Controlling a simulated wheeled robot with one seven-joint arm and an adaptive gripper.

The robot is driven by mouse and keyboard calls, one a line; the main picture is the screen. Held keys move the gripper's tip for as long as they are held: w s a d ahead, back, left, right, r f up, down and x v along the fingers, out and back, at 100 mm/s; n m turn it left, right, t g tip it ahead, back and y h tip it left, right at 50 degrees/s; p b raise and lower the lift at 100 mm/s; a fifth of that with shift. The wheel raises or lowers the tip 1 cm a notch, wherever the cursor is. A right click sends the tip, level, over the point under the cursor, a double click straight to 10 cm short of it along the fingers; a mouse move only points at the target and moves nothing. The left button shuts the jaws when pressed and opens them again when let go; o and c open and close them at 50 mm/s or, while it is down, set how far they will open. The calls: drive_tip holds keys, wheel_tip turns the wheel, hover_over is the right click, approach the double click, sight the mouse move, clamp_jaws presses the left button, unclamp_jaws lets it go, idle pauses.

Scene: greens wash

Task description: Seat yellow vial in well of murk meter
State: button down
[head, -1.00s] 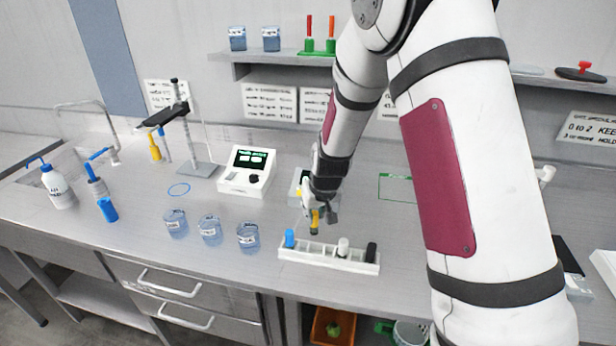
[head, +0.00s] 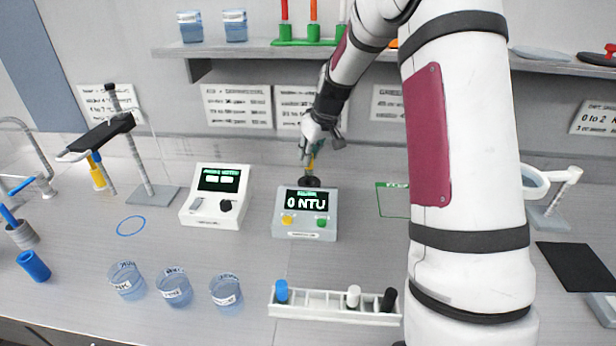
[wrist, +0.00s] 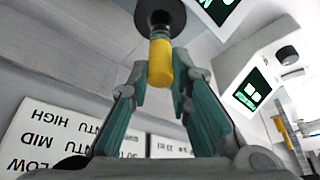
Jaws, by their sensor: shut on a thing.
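The murk meter (head: 305,222) is a grey box on the bench whose screen reads 0 NTU. A dark round well (head: 309,182) is at its back; it also shows at the top of the wrist view (wrist: 151,12). My gripper (head: 311,155) is over the well, its fingers pointing down. In the wrist view my gripper (wrist: 160,75) is shut on the yellow vial (wrist: 160,62), with a fingertip on either side. The vial's far end lines up with the well and overlaps it in view. I cannot tell whether it is inside. In the head view the vial is mostly hidden.
A white rack (head: 335,312) with blue, white and black-topped vials stands in front. A white meter (head: 215,197) is just left of the murk meter. Several glass beakers (head: 174,288) stand front left. A shelf (head: 370,58) runs behind above my gripper.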

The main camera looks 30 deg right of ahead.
sight(312, 169)
drive_tip(key=shift+f+p, duration=0.4)
drive_tip(key=shift+f, duration=2.75)
drive_tip(key=shift+f, duration=0.15)
drive_tip(key=c, duration=1.5)
unclamp_jaws()
drive_tip(key=shift+o, duration=0.2)
